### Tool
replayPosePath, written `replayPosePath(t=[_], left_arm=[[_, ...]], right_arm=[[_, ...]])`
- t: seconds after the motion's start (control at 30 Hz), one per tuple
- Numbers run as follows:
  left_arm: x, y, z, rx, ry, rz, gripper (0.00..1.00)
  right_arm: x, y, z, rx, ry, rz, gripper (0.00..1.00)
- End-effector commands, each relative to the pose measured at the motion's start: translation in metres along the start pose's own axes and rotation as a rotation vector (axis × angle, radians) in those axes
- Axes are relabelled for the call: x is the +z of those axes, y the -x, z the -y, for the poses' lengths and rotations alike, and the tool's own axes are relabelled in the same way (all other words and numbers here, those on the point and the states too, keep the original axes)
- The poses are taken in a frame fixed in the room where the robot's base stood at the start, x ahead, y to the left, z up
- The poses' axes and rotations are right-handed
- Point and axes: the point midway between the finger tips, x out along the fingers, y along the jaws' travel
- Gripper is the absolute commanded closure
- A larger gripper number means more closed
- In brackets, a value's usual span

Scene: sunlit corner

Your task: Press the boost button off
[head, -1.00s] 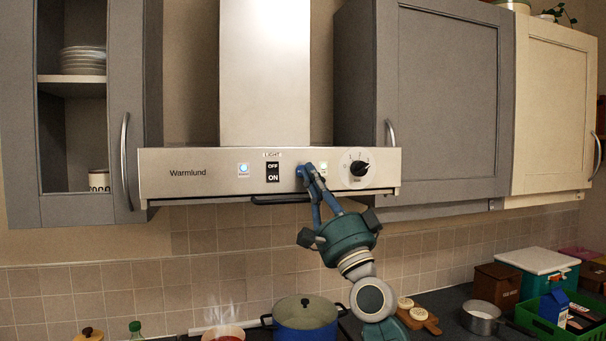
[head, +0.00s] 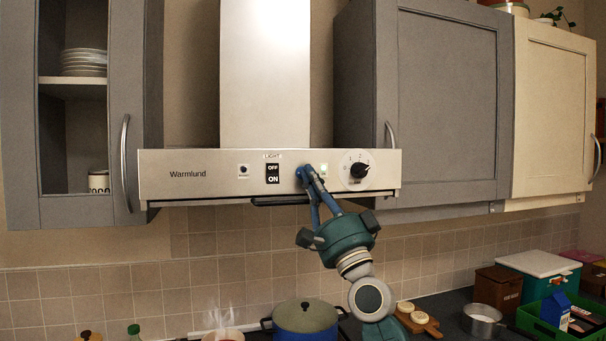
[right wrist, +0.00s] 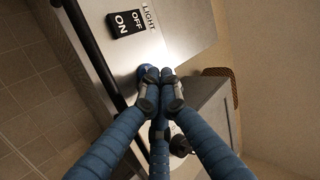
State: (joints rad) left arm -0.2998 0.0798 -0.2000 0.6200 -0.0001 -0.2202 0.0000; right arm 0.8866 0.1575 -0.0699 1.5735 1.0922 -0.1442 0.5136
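The steel range hood (head: 210,188) spans the middle of the head view. My right gripper (head: 305,173) reaches up from below, its blue fingertips together at the hood's front panel. My left gripper is not in view.
A black OFF/ON light switch (head: 272,173) is left of the fingertips. A blue pot (head: 306,318) stands below. Cupboards flank the hood.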

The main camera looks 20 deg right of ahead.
Motion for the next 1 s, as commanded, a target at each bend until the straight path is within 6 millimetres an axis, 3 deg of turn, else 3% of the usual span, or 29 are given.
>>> replayPosePath(t=[0.17,0.5,1.0], left_arm=[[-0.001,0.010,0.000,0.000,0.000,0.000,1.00],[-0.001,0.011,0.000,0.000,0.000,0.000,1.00],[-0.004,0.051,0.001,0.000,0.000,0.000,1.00]], right_arm=[[0.000,0.004,0.007,0.001,-0.001,0.000,1.00],[0.000,0.007,0.008,0.000,0.000,0.000,1.00],[-0.001,0.038,0.043,0.001,-0.001,0.000,1.00]])
